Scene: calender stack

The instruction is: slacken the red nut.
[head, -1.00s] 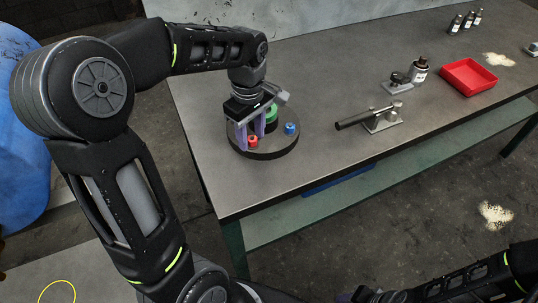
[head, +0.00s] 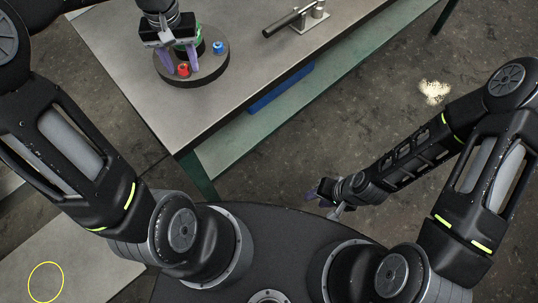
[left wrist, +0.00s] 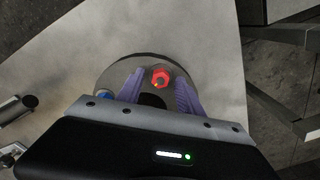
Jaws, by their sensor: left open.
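The red nut (head: 183,69) sits near the front edge of a round dark disc (head: 198,76) on the workbench. It also shows in the left wrist view (left wrist: 161,78), between my two purple fingers and apart from both. My left gripper (head: 179,62) is open and points down over the disc. A blue nut (head: 218,47) and a green part (head: 200,33) are also on the disc, the green one partly hidden by my gripper. My right gripper (head: 322,192) hangs off the bench, too small and angled to show its opening.
A metal fixture with a dark handle (head: 283,24) stands on the bench right of the disc. The bench's front edge runs close to the disc. A blue object (head: 282,88) lies below the bench top. The bench between disc and fixture is clear.

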